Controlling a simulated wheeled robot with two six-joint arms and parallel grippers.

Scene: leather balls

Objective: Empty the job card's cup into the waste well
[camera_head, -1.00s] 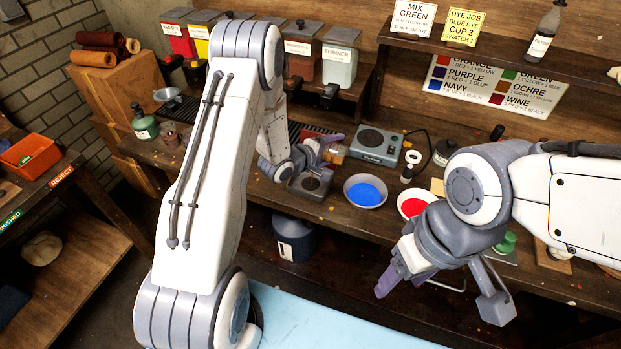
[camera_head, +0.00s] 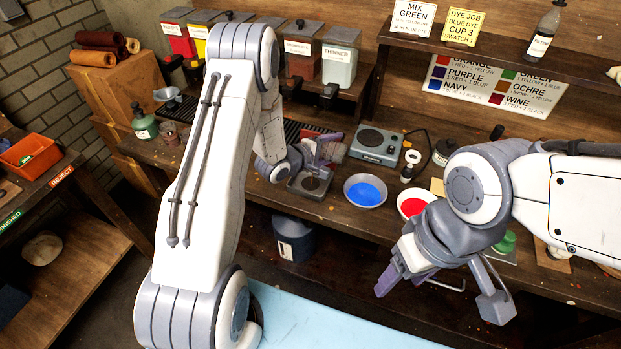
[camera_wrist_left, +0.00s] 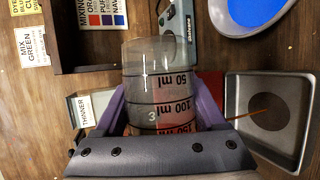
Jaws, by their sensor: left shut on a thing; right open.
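The yellow job card (camera_head: 463,27) on the shelf reads blue dye, cup 3, swatch 1. My left gripper (camera_head: 325,153) is shut around a clear cup (camera_wrist_left: 148,75) marked 3 with ml lines. In the head view the cup is tipped over, small and partly hidden by the fingers. The waste well (camera_head: 310,184) is a square metal tray with a dark round centre, just below the gripper. In the left wrist view the well (camera_wrist_left: 285,142) lies right of the cup; a thin orange-brown line crosses its rim to the centre. My right gripper (camera_head: 405,278) is open and empty at the bench front.
A blue dye bowl (camera_head: 365,191) and a red dye bowl (camera_head: 413,204) stand right of the well. A scale (camera_head: 378,145) is behind them. Dispensers, including thinner (camera_head: 340,65), line the back. My left arm hides part of the bench.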

